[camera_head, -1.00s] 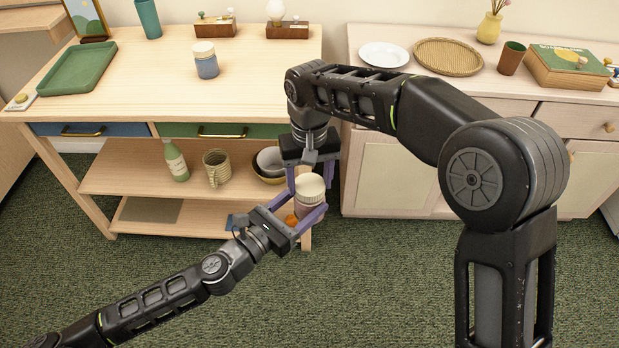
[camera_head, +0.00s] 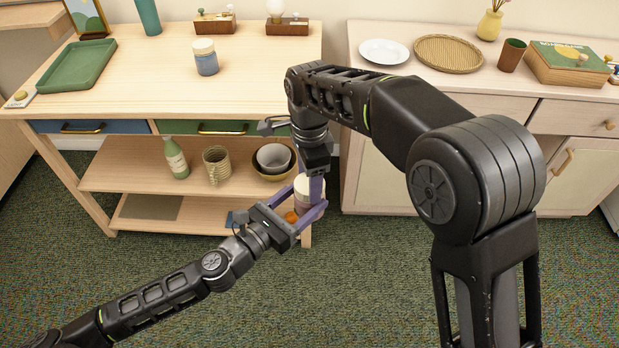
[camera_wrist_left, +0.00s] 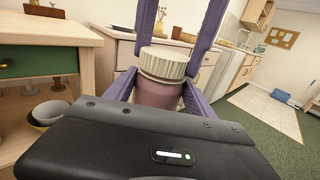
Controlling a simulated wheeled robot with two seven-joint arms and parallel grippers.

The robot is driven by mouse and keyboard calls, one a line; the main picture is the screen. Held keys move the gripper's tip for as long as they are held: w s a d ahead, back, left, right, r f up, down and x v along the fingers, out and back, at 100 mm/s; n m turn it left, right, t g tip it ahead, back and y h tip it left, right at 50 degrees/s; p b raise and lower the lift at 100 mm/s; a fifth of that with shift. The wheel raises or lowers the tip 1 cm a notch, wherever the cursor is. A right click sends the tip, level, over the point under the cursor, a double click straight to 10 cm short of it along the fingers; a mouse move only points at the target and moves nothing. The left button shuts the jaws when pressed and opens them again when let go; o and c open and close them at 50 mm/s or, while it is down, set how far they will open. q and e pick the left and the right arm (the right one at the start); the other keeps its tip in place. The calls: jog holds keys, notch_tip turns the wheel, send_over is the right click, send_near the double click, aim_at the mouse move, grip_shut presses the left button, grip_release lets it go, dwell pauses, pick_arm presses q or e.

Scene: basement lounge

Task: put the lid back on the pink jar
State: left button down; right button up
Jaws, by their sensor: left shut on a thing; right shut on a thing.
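The pink jar (camera_head: 303,201) is upright in the air, in front of the right end of the wooden table. My left gripper (camera_head: 307,208) is shut around its body; the jar (camera_wrist_left: 157,94) also shows in the left wrist view. The cream ribbed lid (camera_wrist_left: 165,63) sits level on the jar's mouth, with no clear gap visible. My right gripper (camera_head: 316,188) points down from above, its purple fingers shut on the lid's sides. In the head view its fingers hide part of the lid. I cannot tell how tightly the lid is seated.
A blue jar with a cream lid (camera_head: 205,57) and a green tray (camera_head: 77,66) stand on the wooden table (camera_head: 130,75). A sideboard (camera_head: 385,180) stands to the right. Green carpet lies in front.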

jog(key=m, duration=1.4)
jog(key=shift+m, duration=0.4)
jog(key=m, duration=0.1)
jog(key=f+m, duration=0.1)
jog(key=m, duration=0.1)
jog(key=shift+s+d+f+m+g, duration=0.15)
jog(key=shift+s+d+m+g, duration=0.15)
jog(key=shift+m, duration=0.1)
jog(key=o, duration=1.5)
jog(key=shift+w, duration=0.1)
